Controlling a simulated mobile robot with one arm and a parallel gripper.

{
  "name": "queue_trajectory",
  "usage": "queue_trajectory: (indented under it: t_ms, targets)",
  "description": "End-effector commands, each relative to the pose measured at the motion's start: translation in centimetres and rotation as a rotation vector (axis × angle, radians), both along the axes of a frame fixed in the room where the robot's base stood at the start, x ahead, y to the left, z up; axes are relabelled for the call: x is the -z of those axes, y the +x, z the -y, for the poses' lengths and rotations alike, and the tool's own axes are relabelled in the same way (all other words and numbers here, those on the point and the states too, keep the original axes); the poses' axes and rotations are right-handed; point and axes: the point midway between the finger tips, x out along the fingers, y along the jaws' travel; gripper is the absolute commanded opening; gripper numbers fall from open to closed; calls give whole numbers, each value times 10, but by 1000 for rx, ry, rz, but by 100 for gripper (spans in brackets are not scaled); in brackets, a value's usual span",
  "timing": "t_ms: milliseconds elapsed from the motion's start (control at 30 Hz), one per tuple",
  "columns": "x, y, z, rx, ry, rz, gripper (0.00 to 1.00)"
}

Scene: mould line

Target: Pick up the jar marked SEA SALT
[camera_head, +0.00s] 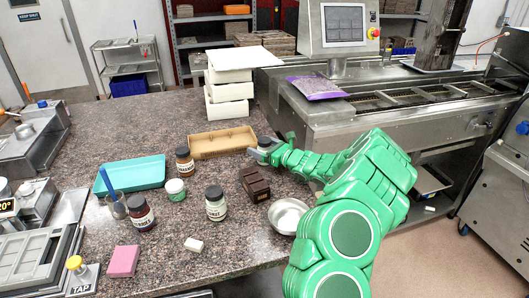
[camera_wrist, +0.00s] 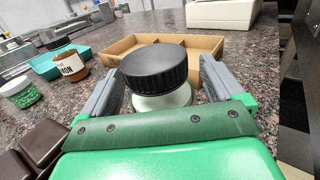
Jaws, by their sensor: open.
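A jar with a ribbed black lid (camera_wrist: 155,68) and pale contents stands between the two fingers of my open gripper in the wrist view. The fingers are to either side of the lid, with no clear contact on it. The jar's label is hidden, so I cannot read whether it says SEA SALT. In the head view my gripper (camera_head: 262,153) is at this jar (camera_head: 264,141), right of the tan divided tray. Another pale jar with a dark lid (camera_head: 216,208) stands nearer the front; its label is too small to read.
The tan tray (camera_wrist: 118,46) lies just behind the jar. An orange-brown jar (camera_head: 184,164), a small green-and-white jar (camera_head: 175,191) and a dark jar (camera_head: 141,216) stand left. Brown blocks (camera_head: 254,186) and a metal bowl (camera_head: 287,217) are near my arm. A teal tray (camera_head: 133,175) lies left.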

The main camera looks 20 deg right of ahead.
Motion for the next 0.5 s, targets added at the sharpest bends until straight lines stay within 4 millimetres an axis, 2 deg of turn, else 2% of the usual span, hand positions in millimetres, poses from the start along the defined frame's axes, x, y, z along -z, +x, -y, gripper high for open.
queue_trajectory:
  t_ms: [100, 333, 367, 500]
  targets:
    - [0, 6, -4, 1, 0, 0, 95]
    - [0, 7, -4, 2, 1, -1, 95]
    - [0, 7, -4, 2, 1, -1, 93]
    - [0, 7, -4, 1, 1, -1, 72]
